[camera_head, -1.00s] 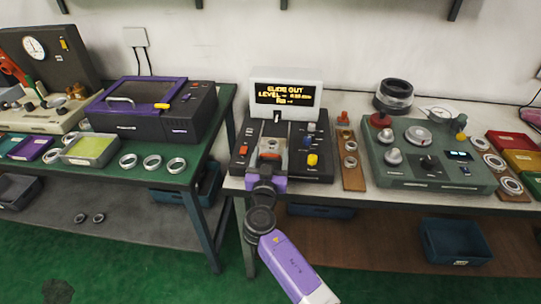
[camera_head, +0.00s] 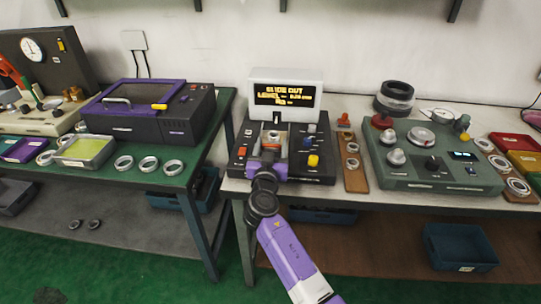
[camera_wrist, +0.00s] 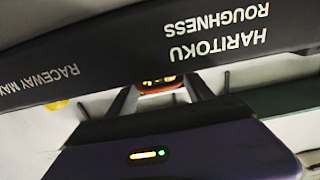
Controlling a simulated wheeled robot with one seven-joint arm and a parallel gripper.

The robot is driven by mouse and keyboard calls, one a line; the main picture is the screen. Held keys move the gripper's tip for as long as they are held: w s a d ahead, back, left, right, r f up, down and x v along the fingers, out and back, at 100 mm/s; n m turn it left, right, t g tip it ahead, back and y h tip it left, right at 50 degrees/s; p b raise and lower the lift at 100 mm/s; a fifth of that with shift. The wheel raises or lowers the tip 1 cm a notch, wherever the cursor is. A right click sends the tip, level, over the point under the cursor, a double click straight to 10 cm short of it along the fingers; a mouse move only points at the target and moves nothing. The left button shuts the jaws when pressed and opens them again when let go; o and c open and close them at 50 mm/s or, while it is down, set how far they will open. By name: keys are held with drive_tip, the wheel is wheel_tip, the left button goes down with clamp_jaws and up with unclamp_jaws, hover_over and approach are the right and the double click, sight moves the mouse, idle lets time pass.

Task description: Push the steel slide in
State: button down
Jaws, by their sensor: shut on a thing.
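The dark roughness tester (camera_head: 318,166) stands on the bench. The steel slide (camera_head: 273,140) is a pale metal block at the tester's left middle, partly hidden by my purple hand. My gripper (camera_head: 268,154) is at the slide's near end, shut on it. In the wrist view my gripper's two fingers (camera_wrist: 160,92) stand on either side of a small red-orange part (camera_wrist: 157,85), and the tester's lettered front edge (camera_wrist: 150,50) runs across the top. The exact contact of the fingers is hard to see.
A gap separates this bench from the left one, which holds a purple-lidded machine (camera_head: 150,110).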

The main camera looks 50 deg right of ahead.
drive_tip(key=shift+s+d+f, duration=0.1)
drive_tip(key=c, duration=0.7)
unclamp_jaws()
drive_tip(key=shift+a, duration=0.2)
drive_tip(key=b+v, duration=0.1)
drive_tip(key=v, duration=0.6)
drive_tip(key=shift+s+a, duration=0.15)
drive_tip(key=shift+s, duration=0.1)
